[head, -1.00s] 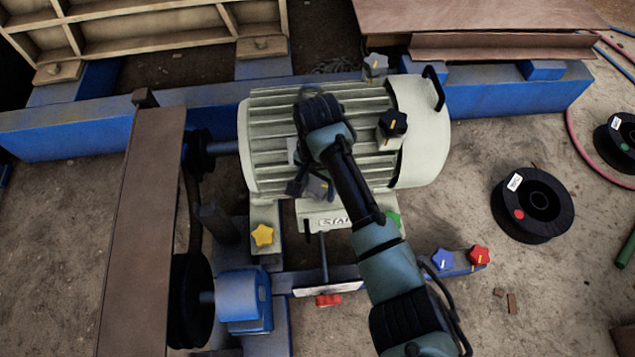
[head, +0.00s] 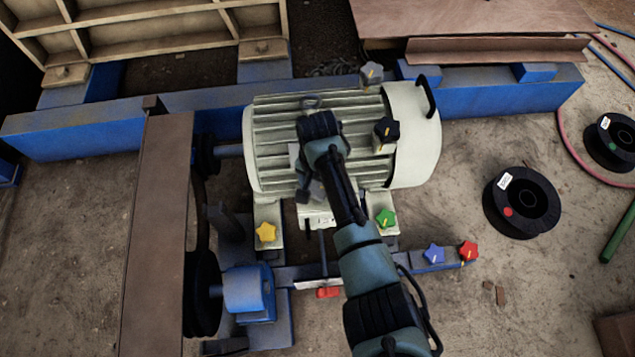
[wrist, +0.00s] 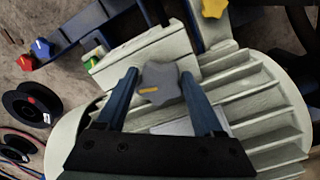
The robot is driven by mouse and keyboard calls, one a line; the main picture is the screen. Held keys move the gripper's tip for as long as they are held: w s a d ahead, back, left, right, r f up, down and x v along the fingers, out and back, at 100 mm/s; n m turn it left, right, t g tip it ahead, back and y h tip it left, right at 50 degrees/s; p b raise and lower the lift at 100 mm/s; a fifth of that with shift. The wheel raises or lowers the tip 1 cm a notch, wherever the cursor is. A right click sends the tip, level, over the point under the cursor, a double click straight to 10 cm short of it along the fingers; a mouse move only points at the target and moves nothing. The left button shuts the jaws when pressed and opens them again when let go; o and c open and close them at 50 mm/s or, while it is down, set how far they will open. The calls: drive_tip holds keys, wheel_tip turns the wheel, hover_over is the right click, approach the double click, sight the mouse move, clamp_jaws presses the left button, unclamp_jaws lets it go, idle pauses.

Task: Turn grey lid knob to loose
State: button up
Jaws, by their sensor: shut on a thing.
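The grey star-shaped knob (wrist: 160,82) sits between my gripper's two fingers in the wrist view. An orange pointer line on its face points toward picture left. My gripper (wrist: 165,88) is shut on this knob, one finger on each side. In the head view my gripper (head: 308,187) is over the front middle of the pale ribbed motor (head: 275,125), and the arm hides much of the knob there. A light plate (wrist: 178,127) shows behind the knob in the wrist view. Another grey knob (head: 371,73) stands at the motor's far edge.
A black knob (head: 386,130) is on the motor, right of my arm. Green (head: 386,218) and yellow (head: 265,232) knobs are at its feet. Blue (head: 433,252) and red (head: 468,250) knobs are on a blue bar. A belt guard (head: 155,230) stands left; a cable reel (head: 522,202) lies right.

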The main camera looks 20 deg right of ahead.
drive_tip(key=shift+w+r, duration=0.1)
drive_tip(key=o, duration=1.4)
wheel_tip(320, 180, up, 13)
drive_tip(key=p, duration=0.7)
